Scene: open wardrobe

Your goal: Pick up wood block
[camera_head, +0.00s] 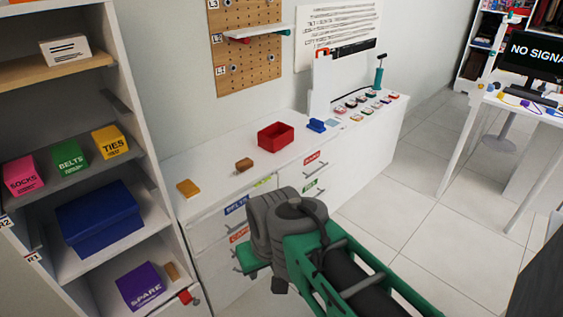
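A tan wood-coloured block (188,188) lies flat on the left end of the white counter. A smaller brown block (244,164) sits to its right on the same counter. Another tan block (171,271) stands on the lower shelf beside the purple SPARE box. I cannot tell which of these is the wood block of the task. My grey and green arm reaches in from the lower right, in front of the counter drawers. My gripper's fingers do not show. None of the blocks is touched by any visible part of my arm.
A red open bin (276,137) and a blue item (316,126) stand farther right on the counter (215,170). The shelf unit at left holds a blue bin (98,217) and a purple SPARE box (141,287). Tiled floor (420,210) is open at right, before a white desk.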

